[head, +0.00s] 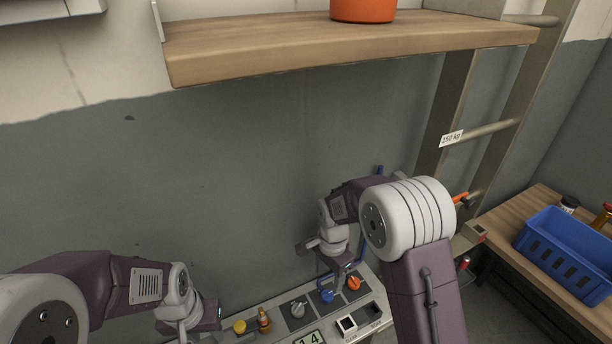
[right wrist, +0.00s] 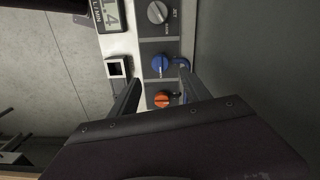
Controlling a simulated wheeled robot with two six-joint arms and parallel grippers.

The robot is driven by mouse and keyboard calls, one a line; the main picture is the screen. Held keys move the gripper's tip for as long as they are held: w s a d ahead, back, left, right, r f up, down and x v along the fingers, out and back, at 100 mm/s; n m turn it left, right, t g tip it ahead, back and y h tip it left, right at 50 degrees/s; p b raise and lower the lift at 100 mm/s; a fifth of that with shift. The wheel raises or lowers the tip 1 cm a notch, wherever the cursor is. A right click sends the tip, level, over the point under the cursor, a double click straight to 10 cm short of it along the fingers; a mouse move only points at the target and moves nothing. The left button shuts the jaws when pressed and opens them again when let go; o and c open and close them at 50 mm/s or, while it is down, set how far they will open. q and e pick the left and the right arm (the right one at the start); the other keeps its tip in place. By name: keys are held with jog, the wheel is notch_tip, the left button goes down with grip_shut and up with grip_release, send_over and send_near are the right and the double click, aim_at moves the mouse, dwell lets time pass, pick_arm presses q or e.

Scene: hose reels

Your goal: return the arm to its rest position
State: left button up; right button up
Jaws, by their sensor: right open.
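My right arm reaches in from the lower right of the head view, and its gripper (head: 327,262) hangs over the control panel (head: 373,287). In the right wrist view the right gripper (right wrist: 160,92) is open, with its two dark fingers apart and nothing held between them. The orange knob (right wrist: 162,99) and blue knob (right wrist: 160,64) show in the gap between the fingers; whether a finger touches anything is unclear. My left arm is at the lower left of the head view, its gripper (head: 198,322) near the panel's left end; its fingers are too unclear to read.
A wooden shelf (head: 300,52) overhangs with an orange pot (head: 362,10). A blue crate (head: 560,262) sits on the right bench.

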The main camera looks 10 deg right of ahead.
jog(key=s+d+n+b, duration=0.1)
jog(key=s+d+n, duration=0.2)
jog(key=s+n, duration=0.3)
jog(key=s+d+r+n+t+b, duration=0.1)
jog(key=s+d+n, duration=0.2)
jog(key=s+n, duration=0.2)
jog(key=shift+s+n, duration=0.4)
jog(key=shift+s, duration=0.9)
